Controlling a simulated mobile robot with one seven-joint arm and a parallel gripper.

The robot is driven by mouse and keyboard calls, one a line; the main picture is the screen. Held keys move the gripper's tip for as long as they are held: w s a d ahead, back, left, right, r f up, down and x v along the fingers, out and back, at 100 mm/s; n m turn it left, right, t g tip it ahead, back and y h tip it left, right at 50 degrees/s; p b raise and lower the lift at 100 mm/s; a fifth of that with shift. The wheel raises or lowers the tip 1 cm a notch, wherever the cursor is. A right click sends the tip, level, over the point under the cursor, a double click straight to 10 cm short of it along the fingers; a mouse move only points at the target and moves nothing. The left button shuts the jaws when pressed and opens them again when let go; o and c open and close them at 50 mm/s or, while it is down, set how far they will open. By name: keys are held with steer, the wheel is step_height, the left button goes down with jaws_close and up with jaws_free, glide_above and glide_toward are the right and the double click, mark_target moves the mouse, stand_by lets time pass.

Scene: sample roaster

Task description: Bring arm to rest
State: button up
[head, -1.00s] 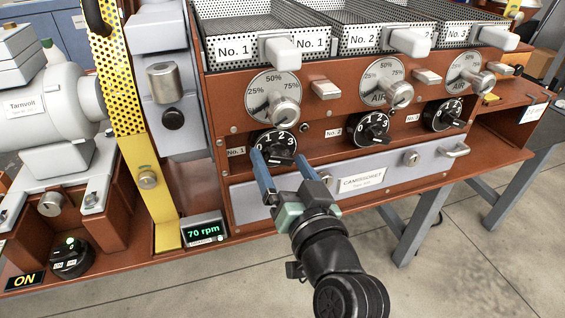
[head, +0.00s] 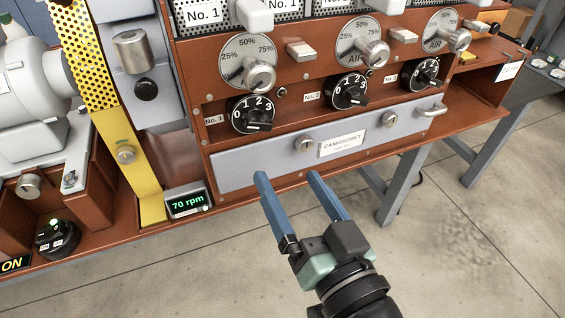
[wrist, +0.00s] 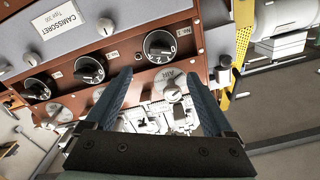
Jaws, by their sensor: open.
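My gripper (head: 287,180) is open and empty, with its two blue fingers apart. In the head view it is in front of and below the grey drawer panel (head: 245,166) labelled CAMISSORET. In the wrist view its fingers (wrist: 163,85) point toward the roaster front. The black No. 1 knob (head: 252,115) is above the gripper and nothing touches it. The No. 1 knob also shows in the wrist view (wrist: 159,46), to the upper right of the left finger.
Black knobs No. 2 (head: 349,91) and No. 3 (head: 425,74) sit to the right, under round AIR dials. A speed display (head: 188,202) reads 70 rpm at the lower left. The grey table legs (head: 405,180) stand at right. The floor around my gripper is clear.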

steer(key=shift+s, duration=0.25)
stand_by(0.3)
steer(key=w+a+r+n+t+h, duration=0.1)
steer(key=w+r+t, duration=0.1)
steer(key=r, duration=0.7)
steer(key=w+a+r+n+t+h, duration=0.1)
steer(key=w+r+t, duration=0.1)
steer(key=r, duration=0.6)
steer(key=s+a+r+m+t+h+p, duration=0.1)
steer(key=s+r+t+h, duration=0.15)
steer(key=r, duration=0.75)
steer(key=s+a+r+t+h+p, duration=0.1)
steer(key=s+r+t, duration=0.3)
steer(key=r, duration=0.6)
step_height(320, 180, up, 29)
steer(key=p, duration=2.9)
steer(key=shift+w+f, duration=0.15)
steer(key=shift+w, duration=0.05)
